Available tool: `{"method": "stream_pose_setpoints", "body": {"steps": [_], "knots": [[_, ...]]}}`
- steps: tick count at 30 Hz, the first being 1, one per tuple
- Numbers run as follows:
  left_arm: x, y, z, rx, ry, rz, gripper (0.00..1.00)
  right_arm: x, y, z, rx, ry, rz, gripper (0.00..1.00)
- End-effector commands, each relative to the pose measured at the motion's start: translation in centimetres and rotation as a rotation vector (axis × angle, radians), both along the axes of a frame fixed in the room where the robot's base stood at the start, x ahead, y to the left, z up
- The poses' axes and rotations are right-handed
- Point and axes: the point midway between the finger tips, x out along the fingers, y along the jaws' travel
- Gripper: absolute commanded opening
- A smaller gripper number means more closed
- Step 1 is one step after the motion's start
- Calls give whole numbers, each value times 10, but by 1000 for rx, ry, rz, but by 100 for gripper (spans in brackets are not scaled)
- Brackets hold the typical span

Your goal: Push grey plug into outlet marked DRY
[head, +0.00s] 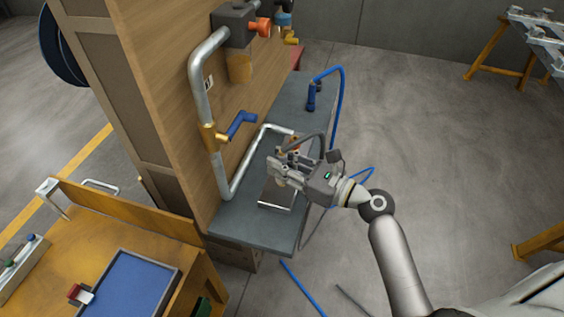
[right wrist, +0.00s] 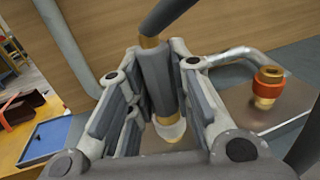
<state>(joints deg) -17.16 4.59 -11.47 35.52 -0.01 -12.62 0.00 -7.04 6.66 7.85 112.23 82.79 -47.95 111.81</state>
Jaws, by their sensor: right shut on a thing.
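My right gripper (head: 282,172) is over the grey bench beside the wooden wall. It is shut on the grey plug (right wrist: 157,78), which stands roughly upright between the fingers in the right wrist view. A dark hose leaves the plug's top through a brass collar. A pale-ringed brass outlet (right wrist: 171,130) shows at the plug's lower end; I cannot tell whether the plug is in it or just above. Another brass outlet with an orange ring (right wrist: 268,87) stands to the right on the metal plate (right wrist: 243,112). No DRY marking is readable. My left gripper is not in view.
A silver pipe (head: 203,95) with a brass valve and blue handle (head: 241,122) runs along the wall. A blue plug (head: 311,97) with a blue hose stands farther back on the grey bench (head: 240,225). A wooden cart with a blue tray (head: 133,288) is at lower left.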

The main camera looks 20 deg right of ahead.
Motion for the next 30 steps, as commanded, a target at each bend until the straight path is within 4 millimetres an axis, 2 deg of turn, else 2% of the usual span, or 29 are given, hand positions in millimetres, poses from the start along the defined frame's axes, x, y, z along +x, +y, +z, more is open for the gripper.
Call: {"method": "stream_pose_setpoints", "body": {"steps": [5, 6, 12, 23, 26, 30], "knots": [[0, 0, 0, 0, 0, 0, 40, 0, 0, 0, -1, 1, 0, 0], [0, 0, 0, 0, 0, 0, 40, 0, 0, 0, -1, 1, 0, 22], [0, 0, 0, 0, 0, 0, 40, 0, 0, 0, -1, 1, 0, 46], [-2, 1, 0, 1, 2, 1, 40, -3, -2, -1, -1, 2, 0, 46], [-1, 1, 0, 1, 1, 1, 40, -11, -10, -1, -3, 3, -1, 46], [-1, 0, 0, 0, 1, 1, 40, -31, -27, -2, -3, 5, 0, 46]]}}
